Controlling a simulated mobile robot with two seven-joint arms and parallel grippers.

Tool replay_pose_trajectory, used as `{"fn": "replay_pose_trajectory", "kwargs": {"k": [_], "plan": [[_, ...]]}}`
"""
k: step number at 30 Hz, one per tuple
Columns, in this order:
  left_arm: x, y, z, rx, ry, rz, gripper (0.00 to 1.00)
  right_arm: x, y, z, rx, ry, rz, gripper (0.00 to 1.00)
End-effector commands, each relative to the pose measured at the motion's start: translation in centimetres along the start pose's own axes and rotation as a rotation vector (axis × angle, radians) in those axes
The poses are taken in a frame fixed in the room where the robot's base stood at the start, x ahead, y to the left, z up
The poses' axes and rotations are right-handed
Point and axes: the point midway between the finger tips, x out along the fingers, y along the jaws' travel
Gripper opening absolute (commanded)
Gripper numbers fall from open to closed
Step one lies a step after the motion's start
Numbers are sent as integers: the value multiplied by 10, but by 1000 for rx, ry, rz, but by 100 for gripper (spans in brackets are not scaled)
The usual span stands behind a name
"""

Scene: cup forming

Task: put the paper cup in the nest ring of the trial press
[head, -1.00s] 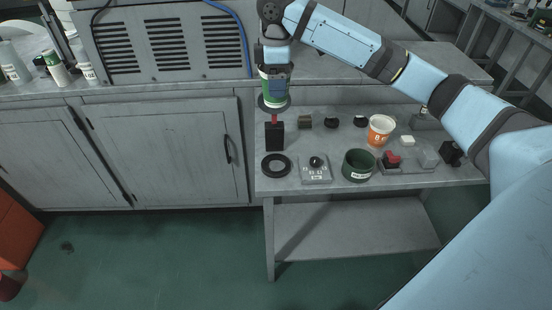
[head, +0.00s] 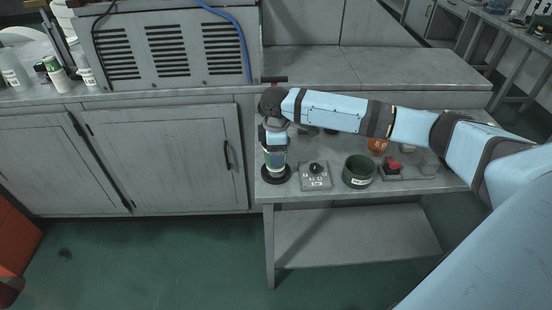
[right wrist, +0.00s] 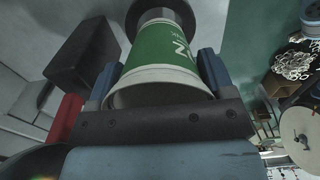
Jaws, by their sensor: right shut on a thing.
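My right gripper (head: 275,146) is shut on the green and white paper cup (head: 275,160) near its wide mouth. The cup is upright and also shows between the fingers in the right wrist view (right wrist: 160,62). The black nest ring (head: 276,176) lies at the front left of the low bench. The cup's narrow bottom is at the ring, which also shows in the right wrist view (right wrist: 184,12). I cannot tell whether the cup is seated or just above it. My left gripper is not in view.
A grey control box (head: 316,177) with a black knob stands right of the ring. Further right are a dark green container (head: 359,171), a red-buttoned unit (head: 391,166) and a partly hidden orange cup (head: 378,146). In the right wrist view, a dark block (right wrist: 92,48) stands close left.

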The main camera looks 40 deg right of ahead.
Motion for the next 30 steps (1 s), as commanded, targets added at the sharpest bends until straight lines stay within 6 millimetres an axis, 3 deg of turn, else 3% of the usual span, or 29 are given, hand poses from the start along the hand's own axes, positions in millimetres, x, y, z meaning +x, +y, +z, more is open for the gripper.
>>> {"fn": "replay_pose_trajectory", "kwargs": {"k": [6,17,18,21,30], "plan": [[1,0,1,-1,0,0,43,32,-1,0,0,-1,-1,53],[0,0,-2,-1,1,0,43,36,-1,0,0,-1,-1,53],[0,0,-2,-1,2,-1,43,37,-1,0,0,-1,-1,77],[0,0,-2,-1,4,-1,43,37,0,0,0,0,0,100],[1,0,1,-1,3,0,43,33,0,0,0,1,2,100]]}}
